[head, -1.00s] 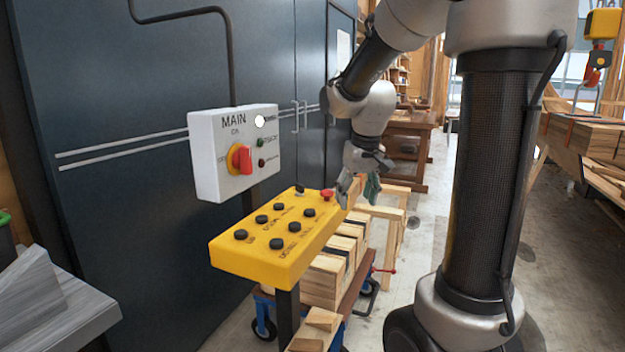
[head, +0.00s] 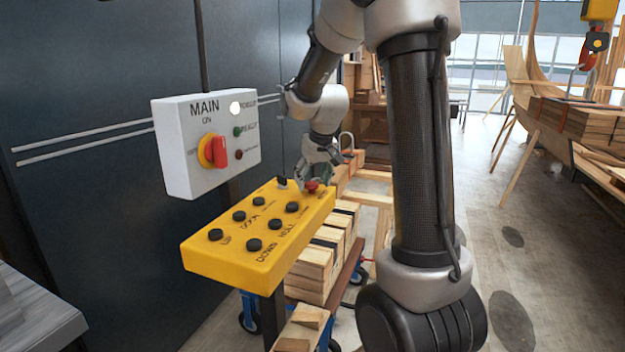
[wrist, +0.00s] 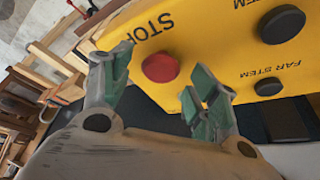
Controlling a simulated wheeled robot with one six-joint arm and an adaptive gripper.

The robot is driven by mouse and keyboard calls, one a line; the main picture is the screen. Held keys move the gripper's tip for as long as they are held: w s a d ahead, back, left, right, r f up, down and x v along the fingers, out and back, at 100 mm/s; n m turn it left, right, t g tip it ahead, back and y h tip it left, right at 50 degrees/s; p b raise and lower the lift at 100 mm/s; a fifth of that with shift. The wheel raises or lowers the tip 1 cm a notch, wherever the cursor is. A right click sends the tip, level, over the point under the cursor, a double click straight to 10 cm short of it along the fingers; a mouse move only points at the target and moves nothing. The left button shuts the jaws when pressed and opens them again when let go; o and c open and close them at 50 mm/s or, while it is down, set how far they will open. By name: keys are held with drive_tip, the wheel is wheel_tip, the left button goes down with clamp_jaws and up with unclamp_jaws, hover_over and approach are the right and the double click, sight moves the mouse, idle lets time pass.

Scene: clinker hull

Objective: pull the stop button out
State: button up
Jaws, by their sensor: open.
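The red stop button (wrist: 160,67) sits on the yellow control box (wrist: 215,45), beside the word STOP in the wrist view. In the head view the red button (head: 312,186) is at the far right corner of the yellow box (head: 225,262), partly covered by my gripper. My gripper (head: 318,178) is at that corner. In the wrist view my gripper (wrist: 160,90) is open, with its green-padded fingers on either side of the button and nothing held. I cannot tell whether the fingers touch the button.
Several black buttons (head: 254,244) cover the yellow box. A white MAIN panel (head: 180,165) with a red-yellow rotary switch (head: 216,152) is on the dark cabinet (head: 90,90) behind. Stacked timber (head: 313,270) lies below the box. Open floor (head: 545,290) is at right.

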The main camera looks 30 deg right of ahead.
drive_tip(key=shift+f, duration=0.2)
clamp_jaws()
drive_tip(key=shift+w+r, duration=0.1)
drive_tip(key=shift+r, duration=0.45)
unclamp_jaws()
drive_tip(key=v, duration=1.2)
